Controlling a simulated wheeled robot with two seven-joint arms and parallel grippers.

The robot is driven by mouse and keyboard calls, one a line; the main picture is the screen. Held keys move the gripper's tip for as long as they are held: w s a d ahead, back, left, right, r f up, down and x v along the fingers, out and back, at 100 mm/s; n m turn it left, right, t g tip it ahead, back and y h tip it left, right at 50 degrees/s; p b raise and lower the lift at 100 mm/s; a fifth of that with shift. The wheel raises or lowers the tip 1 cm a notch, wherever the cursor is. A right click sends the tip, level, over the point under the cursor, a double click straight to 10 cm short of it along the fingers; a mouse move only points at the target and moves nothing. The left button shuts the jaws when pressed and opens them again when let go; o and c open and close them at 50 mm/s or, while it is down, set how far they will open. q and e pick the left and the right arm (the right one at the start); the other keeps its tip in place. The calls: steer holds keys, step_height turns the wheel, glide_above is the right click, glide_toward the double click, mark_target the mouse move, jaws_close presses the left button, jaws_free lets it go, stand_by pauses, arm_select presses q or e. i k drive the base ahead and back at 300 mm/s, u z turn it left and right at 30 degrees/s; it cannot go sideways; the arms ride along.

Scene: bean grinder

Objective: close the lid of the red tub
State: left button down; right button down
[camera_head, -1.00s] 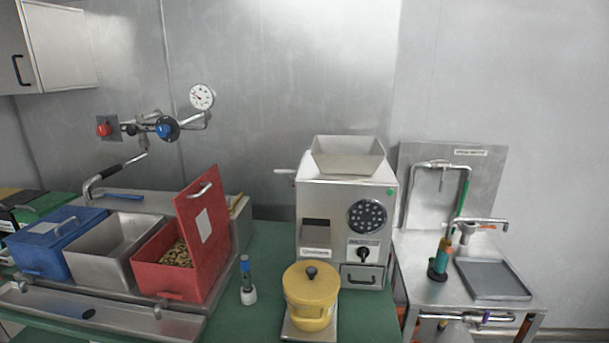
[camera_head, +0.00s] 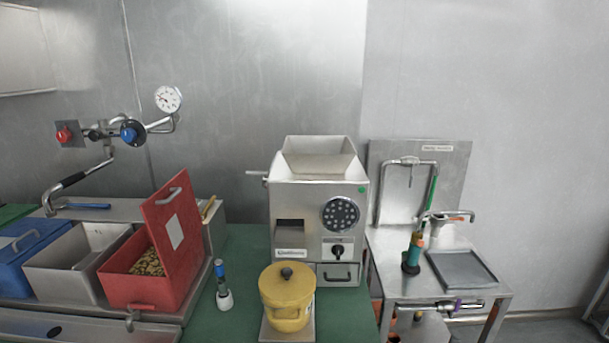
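The red tub (camera_head: 143,291) stands at the left on the counter, with beans (camera_head: 149,263) showing inside. Its red lid (camera_head: 172,243) stands up, open, on the tub's right side. The lid has a metal handle (camera_head: 169,196) near its top and a pale label on its face. Neither of my grippers is in view.
An open steel tub (camera_head: 67,272) and a blue tub (camera_head: 22,260) stand left of the red tub. A small brush-like tool (camera_head: 222,285), a yellow pot (camera_head: 287,298) and the grinder (camera_head: 318,213) stand to the right. Green counter (camera_head: 240,248) lies bare between lid and grinder.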

mark_target(171, 215)
steer(key=k, duration=0.5)
steer(key=z, duration=1.4)
steer(key=i, duration=1.1)
steer(key=u, duration=2.1)
